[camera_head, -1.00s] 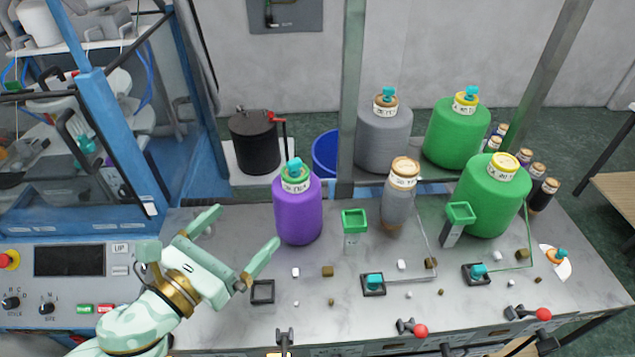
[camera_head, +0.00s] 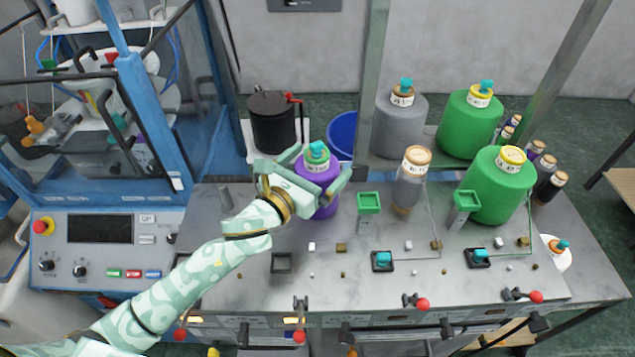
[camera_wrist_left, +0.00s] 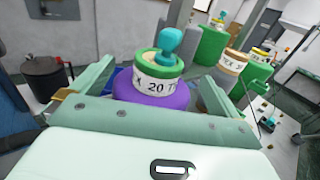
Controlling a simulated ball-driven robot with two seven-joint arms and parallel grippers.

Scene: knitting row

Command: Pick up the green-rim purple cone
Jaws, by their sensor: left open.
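The green-rim purple cone (camera_head: 318,172) stands upright on the metal table. It has a green rim, a white label band and a teal knob on top. My left gripper (camera_head: 318,172) is open, with one finger on each side of the cone near its upper part. In the left wrist view the cone (camera_wrist_left: 150,92) stands between the two open fingers, with its label and knob above them. I cannot tell whether the fingers touch it. The gripper body hides part of the cone's lower left side. My right gripper is not in view.
A grey-brown cone (camera_head: 409,185) and a green cone (camera_head: 497,190) stand to the right. A green-topped post (camera_head: 368,204) is close to the purple cone's right. A dark pot (camera_head: 272,120) stands behind. The table's front left is mostly clear.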

